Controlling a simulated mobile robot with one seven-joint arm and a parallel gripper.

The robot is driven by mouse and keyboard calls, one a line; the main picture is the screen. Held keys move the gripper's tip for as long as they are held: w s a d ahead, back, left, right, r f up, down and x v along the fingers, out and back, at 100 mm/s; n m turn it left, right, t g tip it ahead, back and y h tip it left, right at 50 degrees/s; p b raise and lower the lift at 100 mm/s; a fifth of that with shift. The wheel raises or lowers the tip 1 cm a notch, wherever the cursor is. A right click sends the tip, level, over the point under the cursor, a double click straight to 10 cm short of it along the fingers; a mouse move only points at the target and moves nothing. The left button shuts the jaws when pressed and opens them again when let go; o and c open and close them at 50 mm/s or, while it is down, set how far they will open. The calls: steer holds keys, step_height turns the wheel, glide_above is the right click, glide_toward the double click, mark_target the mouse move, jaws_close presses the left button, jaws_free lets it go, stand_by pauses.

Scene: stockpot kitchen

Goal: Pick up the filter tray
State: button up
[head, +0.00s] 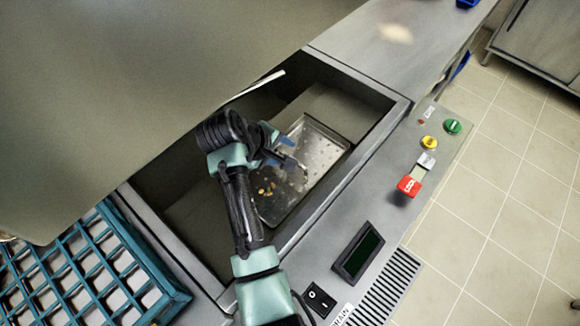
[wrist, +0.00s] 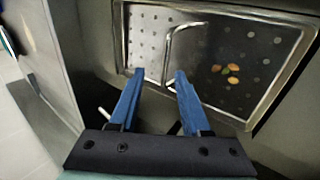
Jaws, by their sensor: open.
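The filter tray (head: 318,152) is a shiny metal tray with holes, lying inside the machine's open well. Some orange and yellow scraps lie on it. In the wrist view the tray (wrist: 225,45) has a raised wire handle (wrist: 169,45) near its middle. My gripper (head: 297,165) reaches down into the well over the tray. In the wrist view my gripper (wrist: 157,80) has its two blue fingers apart. The handle's lower end shows between or just beyond the fingertips; I cannot tell its exact depth. Nothing is held.
A large grey hood (head: 130,80) hangs over the left side. A teal dish rack (head: 85,270) stands at lower left. A control panel with a red button (head: 409,186) lies to the right.

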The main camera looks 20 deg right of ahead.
steer(key=x, duration=0.4)
steer(key=shift+s+f, duration=0.15)
steer(key=shift+f, duration=0.4)
steer(key=shift+w+d+f, duration=0.2)
steer(key=shift+f, duration=0.25)
jaws_close()
steer(key=shift+r, duration=0.1)
stand_by(0.5)
